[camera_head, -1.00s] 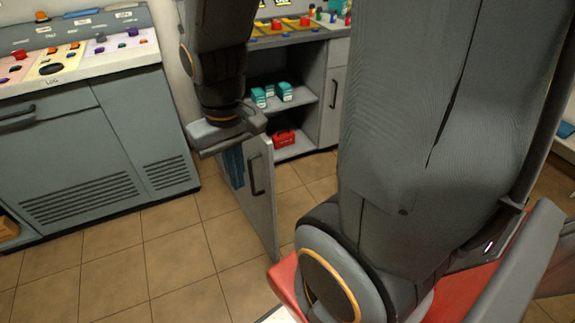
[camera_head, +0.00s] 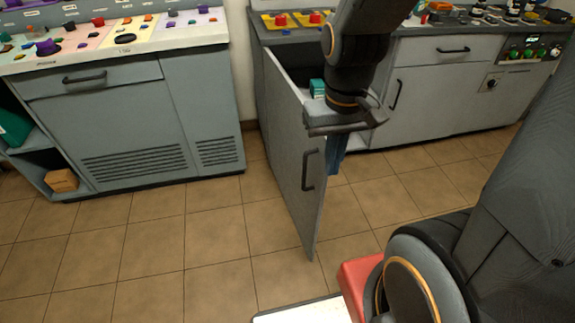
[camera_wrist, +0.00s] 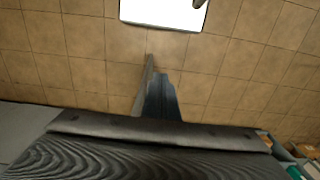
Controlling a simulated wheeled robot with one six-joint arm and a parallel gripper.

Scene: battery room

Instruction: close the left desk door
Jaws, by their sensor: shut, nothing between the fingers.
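The left desk door (camera_head: 293,160) is a grey panel standing wide open from the desk, its face with the dark handle (camera_head: 309,169) showing in the head view. My gripper (camera_head: 337,162) points down near the door's free end, its wrist overlapping the top edge. The blue fingers are shut and empty, just right of the door. The wrist view shows the fingers (camera_wrist: 160,102) close beside the thin door edge (camera_wrist: 147,80). I cannot tell whether they touch. The door partly hides the desk's opening, where a teal box (camera_head: 317,87) shows.
A closed drawer (camera_head: 450,50) and door front lie to the right of the opening. A grey console (camera_head: 125,120) stands at the left, with an orange-brown box (camera_head: 62,181) in its open shelf. Tiled floor (camera_head: 210,245) is clear left of the door.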

